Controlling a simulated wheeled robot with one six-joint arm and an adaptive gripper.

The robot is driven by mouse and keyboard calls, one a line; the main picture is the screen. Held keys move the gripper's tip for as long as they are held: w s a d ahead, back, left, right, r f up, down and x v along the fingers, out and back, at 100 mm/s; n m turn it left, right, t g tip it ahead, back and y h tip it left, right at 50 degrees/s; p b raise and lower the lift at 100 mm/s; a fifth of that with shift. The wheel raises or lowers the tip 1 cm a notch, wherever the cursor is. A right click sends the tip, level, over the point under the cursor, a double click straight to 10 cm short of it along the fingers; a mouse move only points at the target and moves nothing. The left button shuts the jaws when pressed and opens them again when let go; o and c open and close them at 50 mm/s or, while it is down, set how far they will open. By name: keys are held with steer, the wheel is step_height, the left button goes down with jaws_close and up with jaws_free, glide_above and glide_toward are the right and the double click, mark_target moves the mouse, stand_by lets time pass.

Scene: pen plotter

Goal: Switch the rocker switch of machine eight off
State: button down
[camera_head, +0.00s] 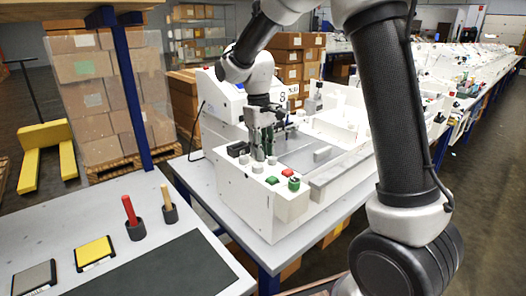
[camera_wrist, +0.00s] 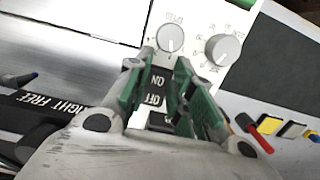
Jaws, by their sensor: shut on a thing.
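Machine eight (camera_head: 238,190) is a white pen plotter with an "8" on its raised back box, on a blue-framed table in the middle of the head view. My gripper (camera_head: 264,155) points down at the control panel on its front left corner. In the wrist view, my gripper (camera_wrist: 160,76) has its green-padded fingers on either side of the black rocker switch (camera_wrist: 156,88), marked ON and OFF. The fingers are shut on it. The lower part of the switch is partly hidden by the gripper, and its tilt cannot be told.
Two grey knobs (camera_wrist: 170,38) sit beside the switch. A red button (camera_head: 287,172) and green buttons (camera_head: 294,184) are close to my gripper on the panel. A grey side table (camera_head: 60,215) holds a red and a wooden stick in cups. More plotters stand behind at right.

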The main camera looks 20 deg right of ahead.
steer(key=shift+w+a+r+g+h, duration=0.15)
steer(key=shift+g+h, duration=0.1)
steer(key=shift+g, duration=0.3)
steer(key=shift+w+d+g+h, duration=0.1)
steer(key=shift+g+h, duration=0.15)
steer(key=shift+g, duration=0.3)
steer(key=c, duration=1.2)
jaws_free()
steer(key=shift+c, duration=0.2)
steer(key=v, duration=1.2)
steer(key=shift+a, duration=0.1)
